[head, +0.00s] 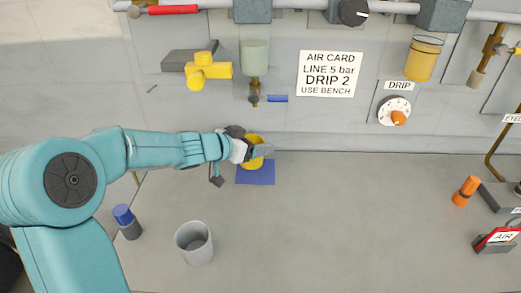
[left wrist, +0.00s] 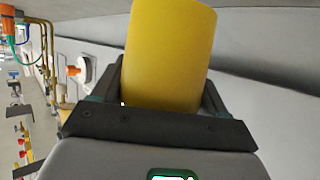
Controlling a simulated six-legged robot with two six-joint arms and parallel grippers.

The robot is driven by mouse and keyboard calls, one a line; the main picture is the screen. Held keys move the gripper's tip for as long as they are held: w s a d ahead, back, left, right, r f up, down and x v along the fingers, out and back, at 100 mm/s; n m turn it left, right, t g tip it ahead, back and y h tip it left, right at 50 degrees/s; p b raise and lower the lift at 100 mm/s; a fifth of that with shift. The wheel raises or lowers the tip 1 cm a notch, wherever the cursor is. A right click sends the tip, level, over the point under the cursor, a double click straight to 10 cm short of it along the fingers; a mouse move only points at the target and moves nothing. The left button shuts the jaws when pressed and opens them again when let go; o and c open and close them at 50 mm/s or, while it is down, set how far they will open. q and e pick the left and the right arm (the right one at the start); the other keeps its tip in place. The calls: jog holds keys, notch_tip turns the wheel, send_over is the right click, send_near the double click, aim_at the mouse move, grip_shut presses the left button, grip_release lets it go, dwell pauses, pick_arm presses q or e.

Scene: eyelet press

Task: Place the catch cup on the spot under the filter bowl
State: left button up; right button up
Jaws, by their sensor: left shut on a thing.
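My left gripper (head: 258,150) is shut on the yellow catch cup (head: 254,160). The cup is over or on the blue square spot (head: 256,177) on the bench; I cannot tell whether it touches. In the left wrist view the cup (left wrist: 168,55) sits between the two dark fingers (left wrist: 165,98). The pale green filter bowl (head: 254,57) hangs on the wall above the spot, with a brass drain (head: 254,92) below it. My right gripper is not in view.
A grey bin (head: 194,243) and a blue-capped bottle (head: 127,222) stand at the front left of the bench. An orange-topped item (head: 466,190) and the AIR sign (head: 501,237) are at the right. The bench (head: 350,220) between is clear. Yellow valve (head: 207,70) is on the wall.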

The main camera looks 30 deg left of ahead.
pick_arm(q)
jog(key=shift+w+d, duration=0.15)
jog(key=shift+w, duration=0.55)
jog(key=f+b, duration=0.1)
jog(key=f, duration=0.1)
jog(key=f+b, duration=0.1)
jog(key=shift+w+d+f+b, duration=0.1)
jog(key=shift+w+f+b, duration=0.1)
jog(key=shift+f+b, duration=0.2)
jog(key=shift+w, duration=0.1)
jog(key=shift+r, duration=0.15)
jog(key=o, duration=1.1)
jog(key=shift+f, duration=0.25)
jog(key=shift+o, duration=0.2)
jog(key=shift+r, duration=0.1)
